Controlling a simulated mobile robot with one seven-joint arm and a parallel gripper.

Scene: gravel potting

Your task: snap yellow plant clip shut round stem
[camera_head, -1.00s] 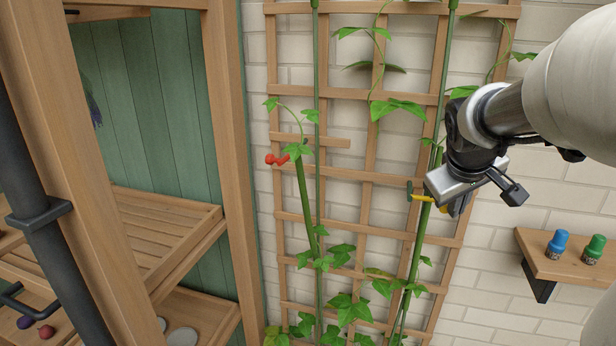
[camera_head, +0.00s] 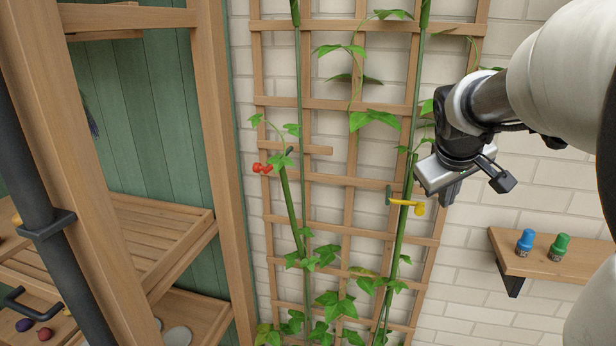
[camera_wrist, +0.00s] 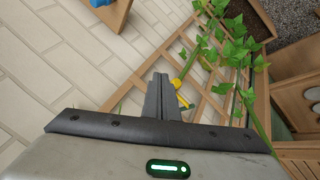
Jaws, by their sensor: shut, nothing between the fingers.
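The yellow plant clip (camera_head: 407,203) sits at the right-hand green stem (camera_head: 400,235) in front of the trellis. One end of it sticks out to the right of the stem. I cannot tell whether it is closed. My gripper (camera_head: 447,192) is shut and empty, just right of the clip and slightly above it, apart from it. In the wrist view my shut fingers (camera_wrist: 158,88) stand in front, and part of the yellow clip (camera_wrist: 177,83) shows just right of their tips.
The wooden trellis (camera_head: 345,181) stands against a white brick wall. A small shelf (camera_head: 550,262) at the right holds a blue bottle (camera_head: 525,243) and a green bottle (camera_head: 558,247). A wooden rack (camera_head: 170,240) stands at the left.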

